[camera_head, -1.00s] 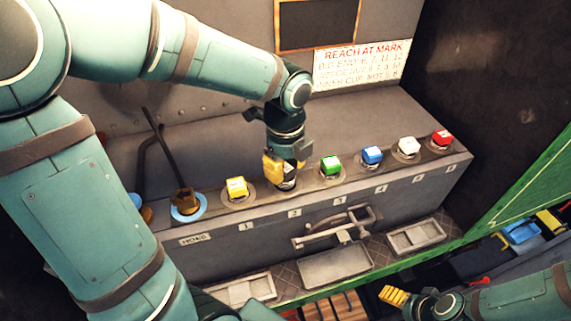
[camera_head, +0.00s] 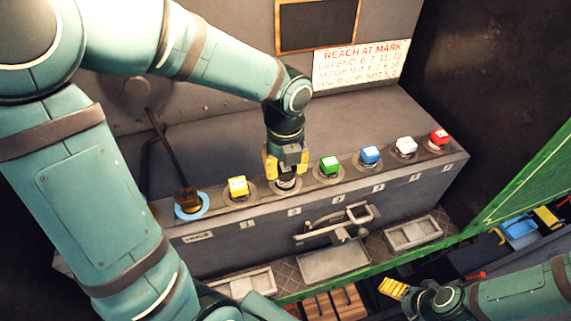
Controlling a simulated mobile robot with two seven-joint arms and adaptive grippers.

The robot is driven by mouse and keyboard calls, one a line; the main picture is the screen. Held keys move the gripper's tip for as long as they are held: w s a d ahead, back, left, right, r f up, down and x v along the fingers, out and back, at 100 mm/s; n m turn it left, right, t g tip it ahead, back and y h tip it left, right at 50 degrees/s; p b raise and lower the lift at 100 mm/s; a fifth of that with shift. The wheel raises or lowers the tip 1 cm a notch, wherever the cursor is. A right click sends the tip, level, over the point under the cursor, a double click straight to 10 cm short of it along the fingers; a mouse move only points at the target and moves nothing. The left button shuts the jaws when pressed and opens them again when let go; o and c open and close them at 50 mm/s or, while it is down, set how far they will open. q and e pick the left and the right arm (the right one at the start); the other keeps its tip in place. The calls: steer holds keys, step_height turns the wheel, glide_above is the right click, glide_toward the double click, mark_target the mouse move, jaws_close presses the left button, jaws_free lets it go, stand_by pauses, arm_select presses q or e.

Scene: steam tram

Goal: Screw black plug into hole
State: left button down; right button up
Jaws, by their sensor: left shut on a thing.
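My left gripper (camera_head: 286,172) points straight down over the position marked 2 on the grey ledge. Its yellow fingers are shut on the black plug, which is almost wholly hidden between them. The hole's pale round collar (camera_head: 286,187) shows just under the fingertips. How deep the plug sits in the hole cannot be seen. My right gripper (camera_head: 393,289) is low at the right, away from the ledge; its yellow fingertips show, but not whether they are apart.
A yellow plug (camera_head: 238,187) stands left of the gripper; green (camera_head: 329,166), blue (camera_head: 371,156), white (camera_head: 406,147) and red (camera_head: 439,137) ones stand right. A dark lever rises from a blue ring (camera_head: 191,206). A metal handle (camera_head: 340,220) juts out below the ledge.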

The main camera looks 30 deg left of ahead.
arm_select(q)
steer(key=shift+m, duration=0.8)
steer(key=shift+m, duration=1.2)
jaws_free()
steer(key=shift+r, duration=0.95)
steer(key=shift+r, duration=0.3)
steer(key=shift+r, duration=0.1)
